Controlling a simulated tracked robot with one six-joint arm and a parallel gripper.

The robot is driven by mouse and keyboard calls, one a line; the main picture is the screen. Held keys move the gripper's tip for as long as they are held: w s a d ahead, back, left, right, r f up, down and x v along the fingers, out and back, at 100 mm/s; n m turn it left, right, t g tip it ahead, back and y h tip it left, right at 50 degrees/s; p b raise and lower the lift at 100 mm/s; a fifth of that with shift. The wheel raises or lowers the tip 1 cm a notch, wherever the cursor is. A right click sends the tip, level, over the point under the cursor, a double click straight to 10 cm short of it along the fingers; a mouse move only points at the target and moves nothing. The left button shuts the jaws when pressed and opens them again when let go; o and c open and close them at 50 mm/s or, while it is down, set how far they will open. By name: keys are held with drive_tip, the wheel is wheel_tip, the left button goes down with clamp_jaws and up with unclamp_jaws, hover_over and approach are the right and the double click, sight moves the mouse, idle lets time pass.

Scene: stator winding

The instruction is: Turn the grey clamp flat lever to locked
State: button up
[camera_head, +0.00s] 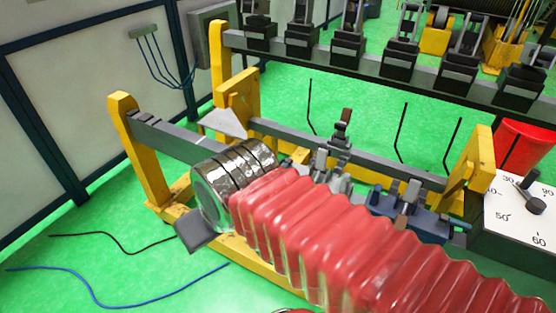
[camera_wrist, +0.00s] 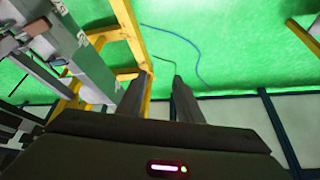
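The grey clamp (camera_head: 322,165) sits on the yellow-and-grey frame, behind my red arm in the head view. A dark lever with a brownish part (camera_head: 343,124) stands up at its back. My arm hides part of the clamp, so I cannot tell its exact lever position. A blue clamp (camera_head: 412,208) sits to its right. My gripper (camera_wrist: 152,88) shows two dark fingers apart in the wrist view, with nothing between them. It points toward the floor and the frame's yellow end, away from the clamp. In the head view my wrist is left of the clamp.
Yellow frame posts (camera_head: 140,150) and a grey rail (camera_head: 180,138) stand near my wrist. A dark rail (camera_head: 300,58) with several black clamps runs behind. A red bucket (camera_head: 522,146) and a dial (camera_head: 520,205) are at the right. Cables (camera_head: 120,300) lie on open green floor at left.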

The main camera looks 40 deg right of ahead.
drive_tip(key=shift+w+d+r, duration=0.1)
drive_tip(key=w+d+r+m+g, duration=0.2)
drive_tip(key=w+d+r+m, duration=0.15)
drive_tip(key=w+d, duration=0.35)
drive_tip(key=w+d+r+m+g, duration=0.3)
drive_tip(key=w+d+m, duration=0.1)
drive_tip(key=w+d, duration=0.3)
drive_tip(key=w+d+f+m+g+y, duration=0.1)
drive_tip(key=w+d+f+m+y, duration=0.1)
drive_tip(key=d, duration=0.9)
drive_tip(key=w+d+f+m+g+y, duration=0.1)
drive_tip(key=d+f+m, duration=0.3)
drive_tip(key=d, duration=0.8)
drive_tip(key=shift+w+d+f+m+y, duration=0.3)
drive_tip(key=shift+w+f+y, duration=0.2)
drive_tip(key=shift+f+y, duration=0.2)
drive_tip(key=shift+a, duration=0.1)
drive_tip(key=x, duration=1.3)
drive_tip(key=shift+s+f, duration=0.1)
drive_tip(key=shift+f, duration=0.3)
